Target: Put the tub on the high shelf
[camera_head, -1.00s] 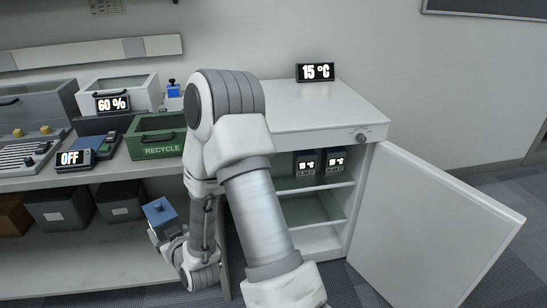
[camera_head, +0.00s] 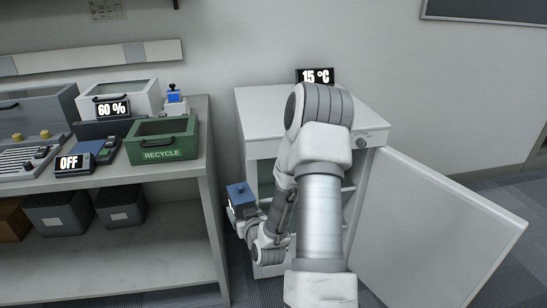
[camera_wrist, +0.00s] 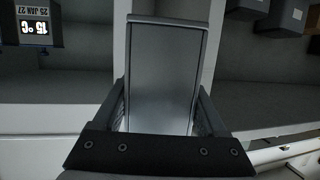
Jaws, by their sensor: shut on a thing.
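My gripper (camera_head: 246,212) is shut on a small tub (camera_head: 240,194), which has a blue top in the head view. The wrist view shows my gripper (camera_wrist: 160,100) with a finger on each side of the tub (camera_wrist: 163,70), whose near face looks grey with a paler rim. The tub is held between the bench and the open white cabinet (camera_head: 262,98), at the cabinet's left front. My arm hides most of the cabinet's inside shelves (camera_head: 348,190). I cannot tell whether the tub touches the cabinet.
The cabinet door (camera_head: 435,225) stands wide open to the right. The bench (camera_head: 205,165) on the left carries a green recycle bin (camera_head: 165,140); grey bins (camera_head: 60,212) stand below. A 15 °C display (camera_head: 316,76) is on the cabinet top; another display (camera_wrist: 38,25) shows in the wrist view.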

